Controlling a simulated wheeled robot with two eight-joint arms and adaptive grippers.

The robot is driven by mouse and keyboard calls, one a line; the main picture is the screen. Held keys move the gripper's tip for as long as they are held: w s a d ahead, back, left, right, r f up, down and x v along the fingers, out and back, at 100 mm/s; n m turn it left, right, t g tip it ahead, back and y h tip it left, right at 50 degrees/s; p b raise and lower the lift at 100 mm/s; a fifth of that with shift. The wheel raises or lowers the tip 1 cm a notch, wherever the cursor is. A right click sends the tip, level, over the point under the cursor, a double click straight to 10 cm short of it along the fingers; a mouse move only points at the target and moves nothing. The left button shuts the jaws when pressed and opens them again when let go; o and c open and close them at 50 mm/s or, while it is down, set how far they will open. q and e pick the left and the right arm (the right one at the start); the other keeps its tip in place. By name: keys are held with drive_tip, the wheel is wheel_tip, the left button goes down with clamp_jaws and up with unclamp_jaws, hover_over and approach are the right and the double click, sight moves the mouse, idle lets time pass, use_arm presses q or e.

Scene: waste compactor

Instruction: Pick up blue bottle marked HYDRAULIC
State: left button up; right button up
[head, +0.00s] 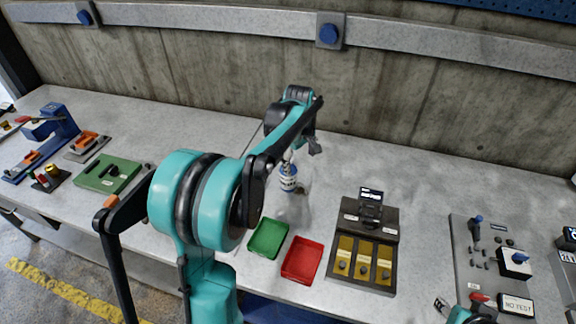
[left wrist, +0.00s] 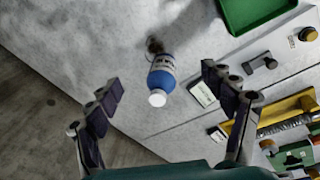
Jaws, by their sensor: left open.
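The blue bottle (head: 288,177) with a white label and white cap stands on the grey bench near the middle in the head view. Its label is too small to read. In the left wrist view the bottle (left wrist: 161,80) lies between and beyond the two fingers, with its white cap toward me. My left gripper (left wrist: 168,98) is open and empty, with its fingers apart on either side of the bottle and not touching it. In the head view the left gripper (head: 300,148) is just above the bottle, partly hidden by my arm. Part of my right arm shows at the bottom right; its fingertips are unclear.
A green tray (head: 268,239) and a red tray (head: 303,261) are in front of the bottle. A black device with yellow panels (head: 365,257) is to their right. A concrete wall (head: 230,80) closes the back.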

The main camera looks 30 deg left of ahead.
sight(287, 184)
use_arm(q)
drive_tip(key=w+a+f+n+p, duration=0.1)
drive_tip(key=w+a, duration=0.1)
drive_tip(key=w+a+f+n+g+p, duration=0.1)
drive_tip(key=a+n, duration=0.1)
drive_tip(key=w+a+n+p, duration=0.2)
drive_tip(key=a, duration=0.1)
drive_tip(key=shift+w+f+g, duration=0.3)
drive_tip(key=shift+w+f, duration=0.05)
drive_tip(key=shift+f, duration=0.05)
drive_tip(key=shift+w+a+f, duration=0.1)
drive_tip(key=shift+a+f, duration=0.05)
drive_tip(key=shift+f, duration=0.2)
wheel_tip(287, 184, down, 3)
drive_tip(key=shift+r+n, duration=0.1)
drive_tip(key=shift+n, duration=0.2)
wheel_tip(287, 184, down, 4)
drive_tip(key=shift+a+f+b, duration=0.15)
drive_tip(key=shift+f+b, duration=0.05)
drive_tip(key=shift+b, duration=0.5)
drive_tip(key=shift+f, duration=0.45)
drive_tip(key=shift+c, duration=0.9)
drive_tip(key=shift+r, duration=0.1)
clamp_jaws()
use_arm(e)
wheel_tip(287, 184, up, 4)
drive_tip(key=shift+w+f, duration=0.1)
use_arm(q)
drive_tip(key=shift+r, duration=0.1)
